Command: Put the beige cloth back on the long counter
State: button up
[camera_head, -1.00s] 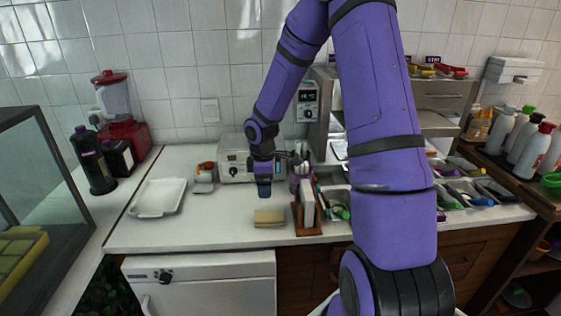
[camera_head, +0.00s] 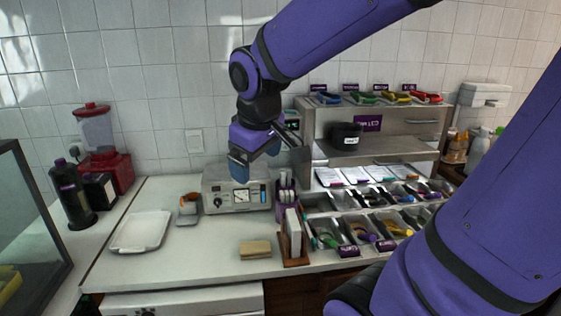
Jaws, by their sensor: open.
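The beige cloth (camera_head: 255,249) lies folded on the white long counter (camera_head: 185,222), near its front edge and just left of a wooden holder. My gripper (camera_head: 252,163) is raised well above the counter, over the front of a grey appliance, with its blue fingers pointing down. It is open and nothing shows between the fingers. It is apart from the cloth, above it and farther back.
A white tray (camera_head: 140,232) lies at the counter's left. The grey appliance (camera_head: 238,192) stands at the back. The wooden holder (camera_head: 294,245) and metal topping bins (camera_head: 358,228) are to the right. A red blender (camera_head: 102,150) stands back left.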

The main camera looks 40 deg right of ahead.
jog(key=s+a+r+m+y, duration=0.1)
jog(key=s, duration=0.4)
jog(key=s+a+r+m+t, duration=0.1)
jog(key=s+r, duration=0.1)
jog(key=s, duration=0.2)
jog(key=shift+s+a+r+m+t+y, duration=0.25)
jog(key=shift+s+a+m+t+y, duration=0.05)
jog(key=shift+s+a+m+y, duration=0.1)
dwell(0.6)
